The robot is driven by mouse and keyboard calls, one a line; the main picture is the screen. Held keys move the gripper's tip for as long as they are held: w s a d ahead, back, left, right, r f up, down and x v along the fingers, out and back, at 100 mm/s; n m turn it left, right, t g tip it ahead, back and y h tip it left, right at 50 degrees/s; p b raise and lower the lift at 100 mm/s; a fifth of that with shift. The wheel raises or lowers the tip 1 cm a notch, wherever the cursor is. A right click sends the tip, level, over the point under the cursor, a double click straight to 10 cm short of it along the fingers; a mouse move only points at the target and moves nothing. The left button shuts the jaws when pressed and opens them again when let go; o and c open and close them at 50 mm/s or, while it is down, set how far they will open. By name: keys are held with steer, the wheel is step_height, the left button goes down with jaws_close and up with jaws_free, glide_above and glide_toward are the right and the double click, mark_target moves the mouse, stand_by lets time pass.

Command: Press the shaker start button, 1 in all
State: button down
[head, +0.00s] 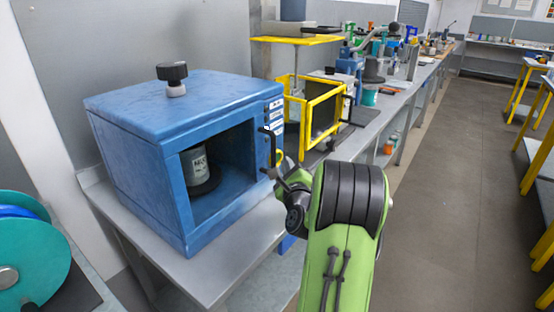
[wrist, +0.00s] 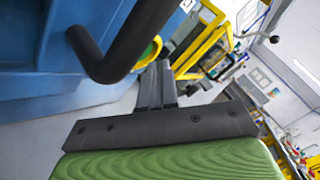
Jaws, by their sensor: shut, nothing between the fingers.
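The shaker is a blue box (head: 160,105) on a metal bench, with an open front and a grey can (head: 199,168) inside. A yellow round part (head: 280,158) sits low on its right front edge, behind a black bar handle. It also shows in the wrist view (wrist: 149,53), partly hidden by the handle and my fingers; I cannot tell its button face. My gripper (wrist: 161,66) is shut and empty, its fingertips close to the yellow part. Contact cannot be made out. In the head view my gripper is mostly hidden by my arm.
The black bar handle (wrist: 112,60) stands out from the box close to my fingers. A yellow-framed device (head: 322,110) stands on the bench behind. A teal reel (head: 45,262) is at the lower left. The floor aisle on the right is clear.

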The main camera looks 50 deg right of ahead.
steer(key=shift+w, duration=0.1)
stand_by(0.5)
steer(key=shift+w+p, duration=0.35)
steer(key=shift+p, duration=0.2)
